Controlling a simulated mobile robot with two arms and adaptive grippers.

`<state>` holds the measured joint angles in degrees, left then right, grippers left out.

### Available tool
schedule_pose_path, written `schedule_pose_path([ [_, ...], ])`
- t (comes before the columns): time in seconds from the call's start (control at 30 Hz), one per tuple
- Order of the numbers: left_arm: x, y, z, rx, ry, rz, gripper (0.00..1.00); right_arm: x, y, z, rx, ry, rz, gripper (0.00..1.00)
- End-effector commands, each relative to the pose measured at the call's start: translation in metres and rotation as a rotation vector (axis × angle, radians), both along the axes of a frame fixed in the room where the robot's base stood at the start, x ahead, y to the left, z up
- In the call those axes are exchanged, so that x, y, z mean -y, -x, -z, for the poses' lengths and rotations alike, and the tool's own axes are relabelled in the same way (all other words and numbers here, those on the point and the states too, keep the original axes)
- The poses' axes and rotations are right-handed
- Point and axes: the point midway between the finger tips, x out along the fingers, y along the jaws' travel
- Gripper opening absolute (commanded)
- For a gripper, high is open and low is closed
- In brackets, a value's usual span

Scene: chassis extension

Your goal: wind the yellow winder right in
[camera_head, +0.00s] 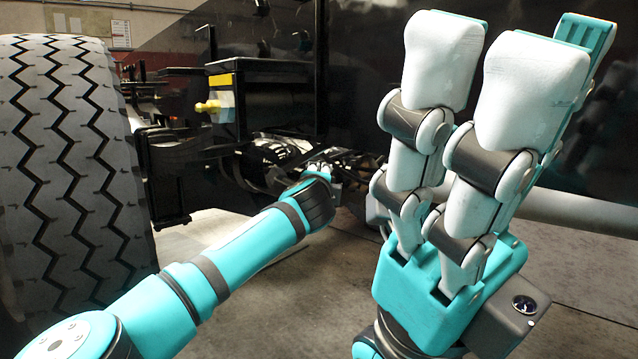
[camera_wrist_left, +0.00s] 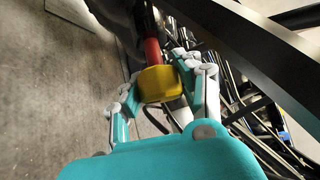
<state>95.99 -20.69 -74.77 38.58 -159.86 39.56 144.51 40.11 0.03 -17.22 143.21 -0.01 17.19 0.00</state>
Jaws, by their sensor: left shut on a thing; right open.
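The yellow winder (camera_wrist_left: 160,84) is a short, thick yellow piece on the end of a red rod (camera_wrist_left: 152,50) in the left wrist view. My left gripper (camera_wrist_left: 158,80) is shut on it, with fingers on both sides. In the head view my left gripper (camera_head: 320,174) reaches under the dark chassis, and I cannot make out the winder in its fingers there. My right gripper (camera_head: 488,62) is open and empty, raised close to the head camera with its fingers pointing up.
A big tyre (camera_head: 65,165) stands at the left. A yellow knob (camera_head: 207,106) sticks out of the dark chassis (camera_head: 270,100) above my left arm. In the left wrist view a dark beam (camera_wrist_left: 245,45) runs close by on the right. Concrete floor (camera_wrist_left: 60,80) lies open at left.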

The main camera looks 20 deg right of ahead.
Motion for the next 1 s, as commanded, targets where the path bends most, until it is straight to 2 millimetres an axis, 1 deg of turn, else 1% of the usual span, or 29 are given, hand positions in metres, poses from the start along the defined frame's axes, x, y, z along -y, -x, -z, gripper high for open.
schedule_pose_path([
  [0.13,-0.0006,-0.0003,0.0006,-0.012,-0.030,0.002,0.03,0.0001,0.0000,-0.0001,0.000,0.000,0.000,0.60],
  [0.4,-0.0005,-0.0003,0.0008,-0.013,-0.033,0.003,0.03,0.0001,0.0002,0.0000,0.000,-0.001,0.000,0.60],
  [0.43,-0.0006,-0.0002,0.0009,-0.013,-0.033,0.003,0.37,0.0001,0.0002,0.0000,0.000,-0.001,0.000,0.60],
  [0.6,-0.0004,-0.0002,0.0009,-0.012,-0.032,0.003,0.59,0.0003,0.0003,0.0000,0.001,-0.001,-0.001,0.60],
  [1.0,-0.0008,0.0031,0.0004,-0.013,-0.032,0.006,0.60,0.0009,-0.0002,-0.0003,-0.001,-0.004,-0.001,0.60],
])
